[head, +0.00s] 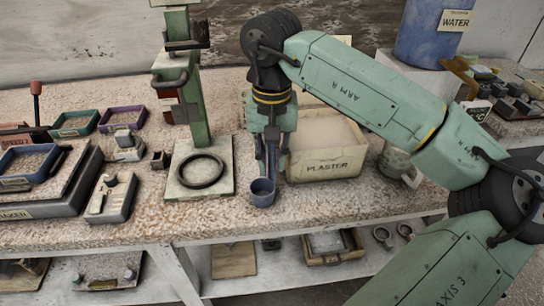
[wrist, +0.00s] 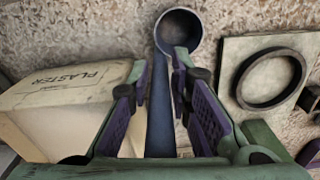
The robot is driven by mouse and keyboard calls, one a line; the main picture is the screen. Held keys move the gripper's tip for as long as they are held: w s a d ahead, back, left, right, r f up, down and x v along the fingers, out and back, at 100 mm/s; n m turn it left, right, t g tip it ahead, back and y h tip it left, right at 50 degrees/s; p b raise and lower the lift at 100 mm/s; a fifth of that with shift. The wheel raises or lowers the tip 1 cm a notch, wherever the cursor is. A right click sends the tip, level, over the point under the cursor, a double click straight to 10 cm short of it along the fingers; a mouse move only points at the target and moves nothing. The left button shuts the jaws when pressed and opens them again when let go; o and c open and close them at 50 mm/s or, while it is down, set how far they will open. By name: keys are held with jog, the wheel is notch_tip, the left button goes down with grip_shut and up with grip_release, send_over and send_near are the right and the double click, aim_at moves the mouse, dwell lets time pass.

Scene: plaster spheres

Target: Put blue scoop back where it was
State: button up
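The blue scoop has a round cup (head: 262,192) that shows at the front of the bench, below my gripper (head: 273,150). In the wrist view its cup (wrist: 178,27) is at the top, open side showing, and looks empty. Its long dark blue handle (wrist: 160,115) runs back between my fingers. My gripper (wrist: 162,65) points down and its fingertips appear closed on the handle. Whether the cup touches the bench top cannot be told. No marked place for the scoop is visible.
The PLASTER box (head: 325,168) stands just right of my gripper. Left is a green press stand with a black ring (head: 201,171) on its base plate (head: 222,187). Coloured trays and a grey block (head: 112,198) lie farther left. A mug (head: 395,165) stands right of the box.

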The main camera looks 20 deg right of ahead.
jog(key=shift+o, duration=1.1)
jog(key=shift+r, duration=0.25)
notch_tip(320, 180, up, 12)
jog(key=shift+f+b, duration=0.1)
jog(key=shift+b, duration=0.25)
dwell(0.4)
